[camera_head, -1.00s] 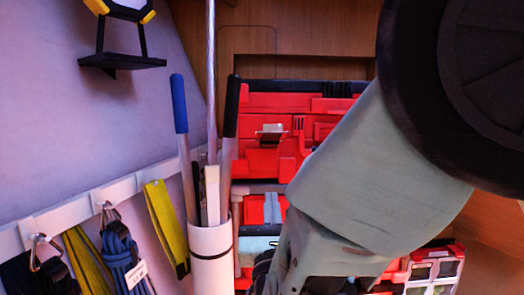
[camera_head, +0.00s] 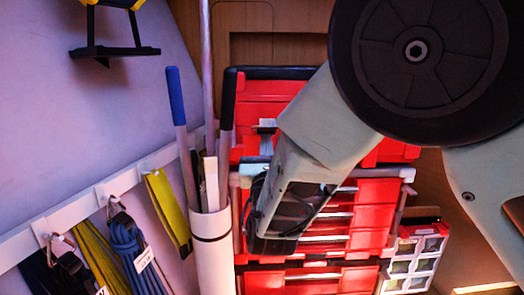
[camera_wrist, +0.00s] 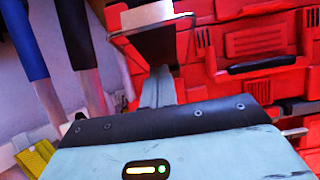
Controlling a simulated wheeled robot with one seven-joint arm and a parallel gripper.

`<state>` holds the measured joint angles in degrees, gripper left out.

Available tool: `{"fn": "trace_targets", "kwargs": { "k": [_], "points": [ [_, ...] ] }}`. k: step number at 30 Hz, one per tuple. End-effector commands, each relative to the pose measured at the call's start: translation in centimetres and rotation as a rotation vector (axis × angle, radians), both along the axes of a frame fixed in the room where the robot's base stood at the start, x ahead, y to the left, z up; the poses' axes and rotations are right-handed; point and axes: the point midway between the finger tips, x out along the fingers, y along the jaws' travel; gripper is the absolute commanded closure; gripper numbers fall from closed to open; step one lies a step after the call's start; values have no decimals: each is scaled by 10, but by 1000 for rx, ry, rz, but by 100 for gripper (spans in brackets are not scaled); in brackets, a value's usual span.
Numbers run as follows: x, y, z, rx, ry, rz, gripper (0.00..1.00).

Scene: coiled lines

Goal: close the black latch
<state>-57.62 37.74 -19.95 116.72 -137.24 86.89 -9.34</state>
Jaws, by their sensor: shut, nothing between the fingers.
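The black latch (camera_wrist: 150,38) is at the top of the wrist view, on the front of the red toolbox (camera_wrist: 215,85). Its dark flap has a pale edge and appears to stick out from the box. My gripper (camera_wrist: 159,72) is shut and empty, its narrow grey fingers pointing up the picture at the flap's underside. The fingertips look close below the flap; I cannot tell whether they touch it. In the head view, my arm and hand cover much of the toolbox front, and only a small pale part of the latch (camera_head: 266,126) shows beside them.
A white tube (camera_head: 211,250) with blue- and black-gripped poles stands left of the toolbox. A rail (camera_head: 110,190) with hanging straps and a blue coiled rope (camera_head: 128,250) runs along the left wall. A small clear-windowed case (camera_head: 415,258) is at the right. A black handle (camera_wrist: 262,65) lies right of the latch.

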Motion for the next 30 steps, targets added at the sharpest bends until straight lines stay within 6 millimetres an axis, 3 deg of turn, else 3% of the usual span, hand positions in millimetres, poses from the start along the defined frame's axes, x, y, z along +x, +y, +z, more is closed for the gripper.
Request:
{"fn": "trace_targets", "kwargs": {
  "k": [17, 30],
  "points": [
    [1, 0, 7, 1, 12, 0, 100],
    [4, 0, 43, 6, 251, 1, 100]
  ]
}}
